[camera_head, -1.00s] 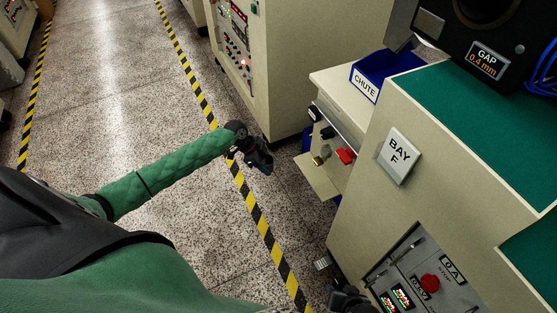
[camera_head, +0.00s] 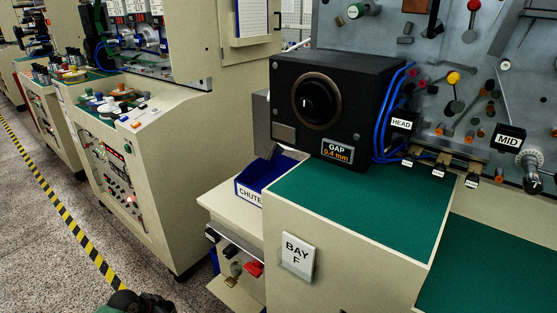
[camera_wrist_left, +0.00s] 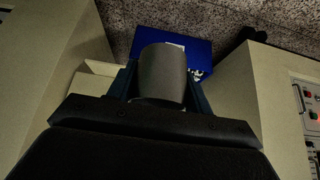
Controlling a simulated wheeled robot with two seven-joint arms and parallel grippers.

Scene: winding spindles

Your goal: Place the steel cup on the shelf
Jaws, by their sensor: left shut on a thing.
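The steel cup (camera_wrist_left: 162,75) shows in the left wrist view as a dull grey, rounded cylinder. It sits between the two dark fingers of my left gripper (camera_wrist_left: 163,90), which is shut on it. In the head view only a dark part of my left gripper (camera_head: 150,303) and a bit of green sleeve show at the bottom edge. The cup cannot be made out there. I cannot tell which surface is the shelf. My right gripper is not in view.
A black gap gauge (camera_head: 335,95) stands at the back of a green-topped bench (camera_head: 365,205) marked BAY F. A blue box (camera_wrist_left: 195,48) shows beyond the cup.

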